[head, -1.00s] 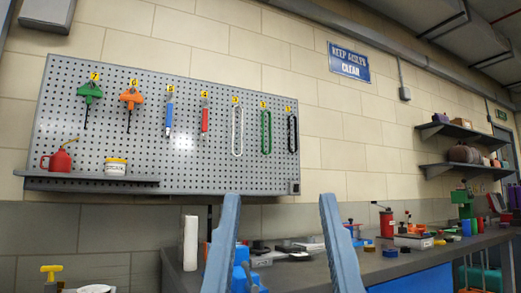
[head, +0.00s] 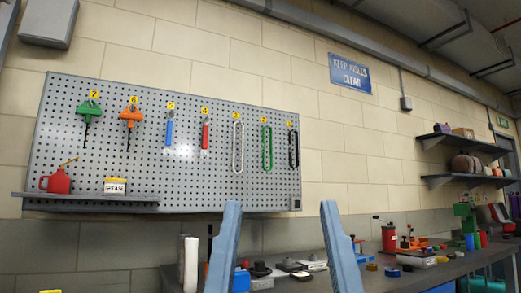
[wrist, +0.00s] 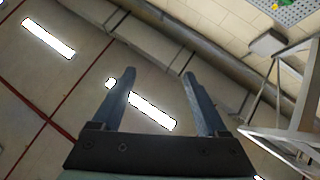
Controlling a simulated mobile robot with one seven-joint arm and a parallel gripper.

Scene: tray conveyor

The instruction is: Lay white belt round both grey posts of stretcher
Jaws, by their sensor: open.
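The white belt (head: 238,148) hangs as a long narrow loop on the grey pegboard (head: 200,182) in the head view. A green belt (head: 267,148) and a black belt (head: 293,150) hang to its right. My gripper (head: 278,206) is open and empty, its two blue fingers pointing up at the bottom of the head view. It appears below the belts in the picture and touches none of them. The wrist view shows the same open fingers (wrist: 157,78) with nothing between them. I cannot make out the stretcher or its grey posts in these frames.
The pegboard also holds a green tool (head: 88,110), an orange tool (head: 130,115) and two screwdriver-like tools. Its ledge (head: 90,202) bears a red oil can (head: 57,182) and a tub (head: 115,186). A cluttered workbench (head: 415,280) runs below to the right. Shelves (head: 465,180) hang at right.

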